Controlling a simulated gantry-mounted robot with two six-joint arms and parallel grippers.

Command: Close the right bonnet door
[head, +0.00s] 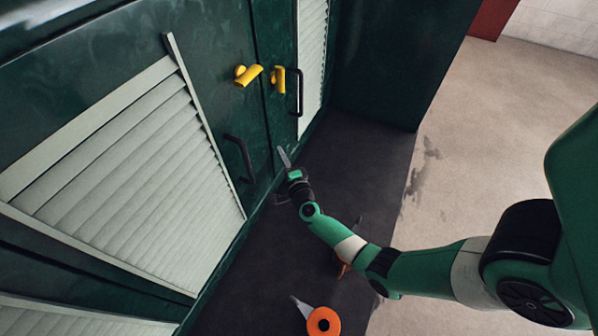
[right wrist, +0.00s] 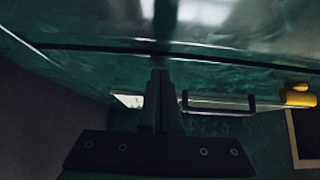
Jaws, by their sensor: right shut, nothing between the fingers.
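The right bonnet door (head: 280,40) is dark green with a pale louvred panel (head: 312,60), a black handle (head: 298,92) and a yellow latch (head: 278,79). It lies close to the seam with the left door; I cannot tell whether it is fully flush. My right gripper (head: 284,156) is shut and empty, at the lower part of the green front below the handle. In the right wrist view its fingers (right wrist: 161,85) are together and point at a green surface; contact is unclear. A black handle (right wrist: 218,103) and a yellow latch (right wrist: 298,95) show right of them. My left gripper is out of view.
The left door has a large louvred panel (head: 130,160), a black handle (head: 239,158) and a yellow latch (head: 247,75). A dark strip (head: 250,260) runs along the front, with an orange ring-shaped object (head: 323,322) on it. The beige floor (head: 500,130) is open at right.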

